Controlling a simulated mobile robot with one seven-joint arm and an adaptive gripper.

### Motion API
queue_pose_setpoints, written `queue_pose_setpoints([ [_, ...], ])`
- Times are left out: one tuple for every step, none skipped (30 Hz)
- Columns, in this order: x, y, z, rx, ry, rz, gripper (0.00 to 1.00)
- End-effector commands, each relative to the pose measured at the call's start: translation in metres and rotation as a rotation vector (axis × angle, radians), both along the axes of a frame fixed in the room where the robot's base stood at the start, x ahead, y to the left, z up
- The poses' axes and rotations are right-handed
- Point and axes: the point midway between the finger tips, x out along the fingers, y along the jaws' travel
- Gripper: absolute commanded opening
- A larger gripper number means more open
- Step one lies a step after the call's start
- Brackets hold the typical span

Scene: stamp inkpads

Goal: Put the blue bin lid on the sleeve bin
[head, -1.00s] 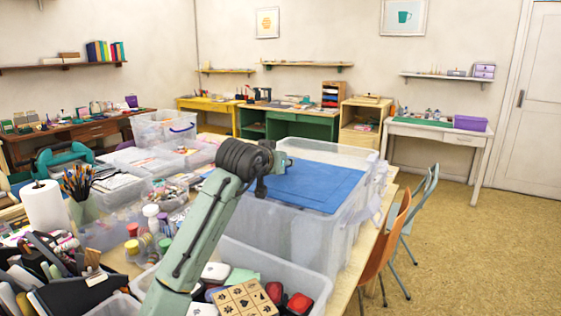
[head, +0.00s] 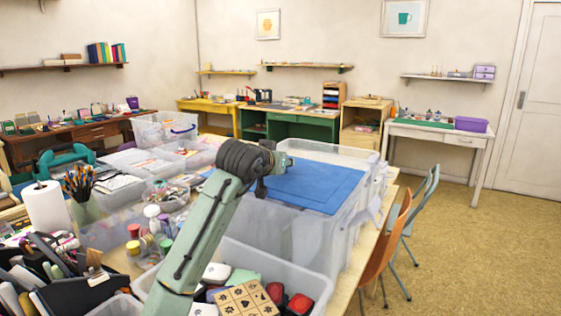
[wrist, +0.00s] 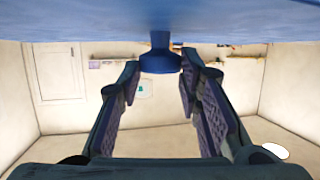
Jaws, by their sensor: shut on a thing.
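The blue bin lid (head: 318,186) is a flat blue panel at the top of the sleeve bin (head: 300,240), a large clear plastic bin. I cannot tell whether the lid rests on the rim or is held slightly above it. In the wrist view the lid (wrist: 60,25) spans the top edge, with a blue knob (wrist: 160,62) on it. My gripper (wrist: 160,78) has its fingers on either side of this knob and is shut on it. In the head view my wrist is at the lid's left part, and the fingertips are hidden.
A clear bin with stamps and inkpads (head: 330,285) stands in front. Thread spools (head: 150,240), a brush cup (head: 82,205) and a paper roll (head: 48,208) crowd the left. Orange (head: 385,245) and grey-blue (head: 425,200) chairs stand to the right, by open floor.

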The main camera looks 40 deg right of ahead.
Motion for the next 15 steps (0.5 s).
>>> queue_pose_setpoints([
  [0.0002, -0.003, -0.0171, 0.003, 0.021, -0.004, 0.0],
  [0.0002, -0.0031, -0.0175, 0.003, 0.02, -0.004, 0.0],
  [0.0001, -0.0032, -0.0177, 0.003, 0.02, -0.004, 0.0],
  [0.0001, -0.0032, -0.0179, 0.003, 0.021, -0.005, 0.0],
  [0.0001, -0.0034, -0.0182, 0.003, 0.021, -0.005, 0.0],
  [0.0, -0.0035, -0.0183, 0.003, 0.021, -0.005, 0.0],
  [-0.0001, -0.0036, -0.0185, 0.004, 0.021, -0.005, 0.0],
  [0.0, -0.0036, -0.0187, 0.004, 0.021, -0.005, 0.0],
  [-0.0001, -0.0037, -0.0189, 0.004, 0.021, -0.005, 0.33],
  [-0.0001, -0.0038, -0.019, 0.004, 0.021, -0.005, 0.35],
  [-0.0002, -0.0039, -0.0191, 0.004, 0.021, -0.005, 0.37],
  [-0.0003, -0.004, -0.0192, 0.004, 0.021, -0.005, 0.4],
  [-0.0002, -0.004, -0.0194, 0.004, 0.022, -0.006, 0.42],
  [-0.0003, -0.0041, -0.0195, 0.004, 0.022, -0.006, 0.44],
  [-0.0004, -0.0041, -0.0196, 0.005, 0.022, -0.006, 0.47],
])
